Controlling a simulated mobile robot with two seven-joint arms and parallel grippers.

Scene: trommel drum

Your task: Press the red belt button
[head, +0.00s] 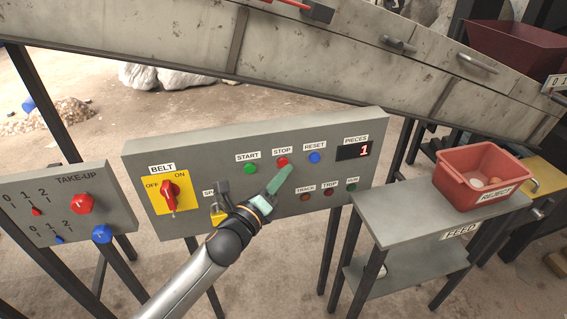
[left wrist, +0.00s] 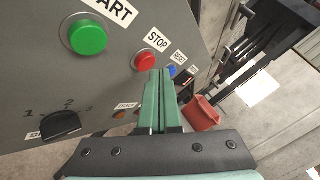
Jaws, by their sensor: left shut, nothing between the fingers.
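The red STOP button (head: 283,162) sits on the grey belt panel, between the green START button (head: 250,168) and the blue RESET button (head: 314,157). In the left wrist view the red button (left wrist: 144,61) shows just above and left of my fingertips. My left gripper (head: 287,170) is shut and empty, its green fingers pointing up at the panel with the tips at the lower edge of the red button. I cannot tell whether the tips touch it. My right gripper is in neither view.
The panel also holds a red BELT switch (head: 171,195) on a yellow plate, and a PIECES display (head: 360,151) reading 1. A TAKE-UP panel (head: 62,205) stands at left. A red REJECT bin (head: 482,172) stands on the grey table at right. The sloped conveyor (head: 300,55) runs above.

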